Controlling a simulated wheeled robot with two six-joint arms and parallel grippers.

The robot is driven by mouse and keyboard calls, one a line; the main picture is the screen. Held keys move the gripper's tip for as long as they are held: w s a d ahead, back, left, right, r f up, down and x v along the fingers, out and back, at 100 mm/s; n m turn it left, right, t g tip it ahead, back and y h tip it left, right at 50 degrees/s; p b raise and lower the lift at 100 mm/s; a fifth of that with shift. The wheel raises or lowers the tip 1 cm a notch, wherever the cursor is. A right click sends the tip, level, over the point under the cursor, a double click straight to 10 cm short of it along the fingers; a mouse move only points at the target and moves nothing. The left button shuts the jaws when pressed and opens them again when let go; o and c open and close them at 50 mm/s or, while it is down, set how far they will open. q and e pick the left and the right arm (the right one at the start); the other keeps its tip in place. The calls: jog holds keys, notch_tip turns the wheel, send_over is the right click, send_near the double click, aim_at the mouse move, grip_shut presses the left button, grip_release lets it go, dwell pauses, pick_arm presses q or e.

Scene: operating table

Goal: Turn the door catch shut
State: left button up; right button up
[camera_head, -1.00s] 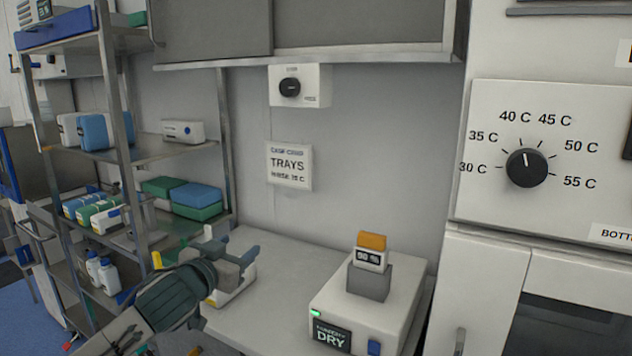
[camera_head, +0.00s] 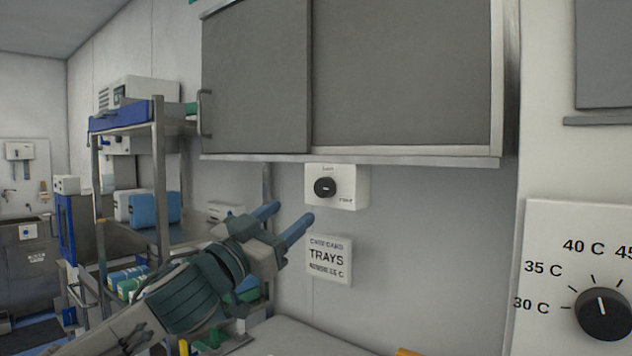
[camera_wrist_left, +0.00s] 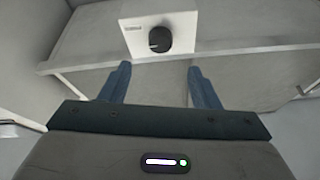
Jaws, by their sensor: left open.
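The door catch looks to be the black round knob (camera_head: 325,187) on a small white box (camera_head: 350,180) fixed to the wall just under the cabinet. A short light mark on the knob lies about level. My left gripper (camera_head: 284,219) is open and empty, its blue fingers pointing up and right, below and left of the knob. In the left wrist view, the knob (camera_wrist_left: 160,39) shows beyond and between the two spread fingertips (camera_wrist_left: 160,70), apart from them. My right gripper is not in view.
A grey sliding-door cabinet (camera_head: 405,75) hangs above the box, its lower rail close over it. A TRAYS sign (camera_head: 329,260) is on the wall below. A metal shelf rack (camera_head: 160,170) stands left. A temperature dial (camera_head: 603,313) is at right.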

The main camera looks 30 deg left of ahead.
aim_at(322, 189)
pick_arm(q)
jog(key=p+x, duration=0.5)
jog(key=x, duration=0.1)
jog(key=shift+s+r+p, duration=0.1)
jog(key=shift+p, duration=0.25)
jog(key=shift+w+r+p, duration=0.25)
jog(key=shift+w+p, duration=0.25)
jog(key=shift+w, duration=0.2)
jog(key=shift+w+d+r+p, duration=0.15)
jog(key=shift+w+p, duration=0.2)
jog(key=shift+w, duration=0.35)
jog(key=shift+c, duration=0.5)
jog(key=c, duration=0.9)
